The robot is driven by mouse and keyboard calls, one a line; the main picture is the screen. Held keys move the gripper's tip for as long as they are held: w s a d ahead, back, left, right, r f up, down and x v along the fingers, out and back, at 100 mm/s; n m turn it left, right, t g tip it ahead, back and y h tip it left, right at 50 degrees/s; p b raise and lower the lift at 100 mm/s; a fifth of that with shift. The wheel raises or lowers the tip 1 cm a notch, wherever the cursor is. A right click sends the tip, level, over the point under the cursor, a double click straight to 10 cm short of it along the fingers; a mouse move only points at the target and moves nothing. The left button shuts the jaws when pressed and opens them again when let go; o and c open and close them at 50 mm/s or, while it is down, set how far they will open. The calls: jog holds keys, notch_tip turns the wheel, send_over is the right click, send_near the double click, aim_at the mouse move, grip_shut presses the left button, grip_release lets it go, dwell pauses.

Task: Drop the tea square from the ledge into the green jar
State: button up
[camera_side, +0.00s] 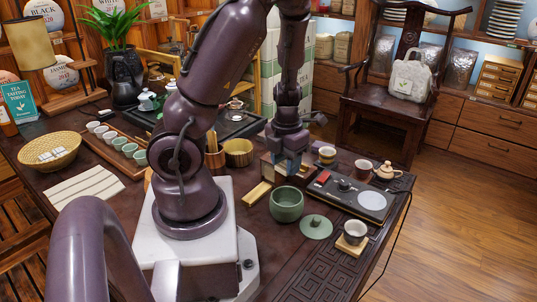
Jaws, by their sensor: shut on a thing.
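The green jar (286,208) stands open and upright on the dark table. Its green lid (316,228) lies beside it to the right. My gripper (289,168) points down just behind and above the jar, at a wooden box-like ledge (270,170). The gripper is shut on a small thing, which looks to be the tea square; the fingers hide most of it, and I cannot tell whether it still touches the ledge.
A dark tray (345,205) with a white disc and small tools lies right of the jar. A cup (355,232) on a wooden coaster stands near the right edge. A pale wooden block (257,193) lies left of the jar. Cups and a teapot (387,171) stand behind the tray.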

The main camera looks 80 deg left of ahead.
jog(key=shift+d+f+n, duration=0.35)
jog(key=shift+d+f, duration=0.1)
jog(key=shift+f, duration=0.25)
jog(key=shift+d+f+n, duration=0.3)
jog(key=shift+d+f, duration=0.1)
jog(key=shift+f, duration=0.35)
jog(key=shift+d+f+n, duration=0.35)
jog(key=shift+d+f, duration=0.1)
jog(key=shift+f, duration=0.25)
jog(key=o, duration=1)
jog(key=shift+r, duration=3.05)
